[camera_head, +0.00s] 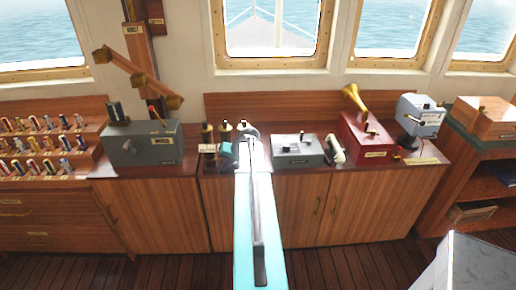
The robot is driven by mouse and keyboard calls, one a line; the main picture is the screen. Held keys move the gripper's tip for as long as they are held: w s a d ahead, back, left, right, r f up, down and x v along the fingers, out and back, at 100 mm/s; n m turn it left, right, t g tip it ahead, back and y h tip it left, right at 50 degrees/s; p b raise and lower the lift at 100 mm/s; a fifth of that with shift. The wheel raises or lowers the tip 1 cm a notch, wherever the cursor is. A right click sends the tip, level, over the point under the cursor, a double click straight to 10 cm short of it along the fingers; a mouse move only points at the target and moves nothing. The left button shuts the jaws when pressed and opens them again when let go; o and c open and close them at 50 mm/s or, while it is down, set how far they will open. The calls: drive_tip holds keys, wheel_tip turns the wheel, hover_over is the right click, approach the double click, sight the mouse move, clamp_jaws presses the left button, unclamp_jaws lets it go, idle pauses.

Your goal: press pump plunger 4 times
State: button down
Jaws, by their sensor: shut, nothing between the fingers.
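A small group of brass cylinders with dark knobs on top (208,132) stands on the wooden counter, left of the middle. They look like plungers, but I cannot tell which one is the pump plunger. My arm reaches forward from the bottom over the counter. My gripper (228,149) is at its far end, small and partly hidden by the arm, close to the cylinders. It is shut and empty. I cannot tell whether it touches a cylinder. The base of the rightmost cylinder is hidden behind the arm's end.
A grey-green box with a lever (145,145) stands left of the cylinders. A grey switch box (295,152), a white handset (335,150), a red box with a brass horn (366,142) and a grey device (419,116) stand to the right. Windows and a wall are behind.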

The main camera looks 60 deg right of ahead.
drive_tip(key=s+d+r+m+t+h, duration=0.1)
drive_tip(key=s+d+r, duration=0.3)
drive_tip(key=d+r, duration=0.3)
drive_tip(key=s+d+r+m+h+p, duration=0.1)
drive_tip(key=s+d+r, duration=0.3)
drive_tip(key=d+r, duration=0.4)
drive_tip(key=shift+s+d+r+t+h, duration=0.25)
drive_tip(key=shift+r+t+h, duration=0.05)
drive_tip(key=shift+t+h, duration=0.1)
drive_tip(key=shift+f, duration=0.1)
drive_tip(key=shift+f+b, duration=1.05)
drive_tip(key=shift+f, duration=1.7)
drive_tip(key=shift+f+b, duration=0.95)
drive_tip(key=shift+f, duration=0.65)
drive_tip(key=shift+f+b, duration=0.4)
drive_tip(key=shift+b, duration=0.05)
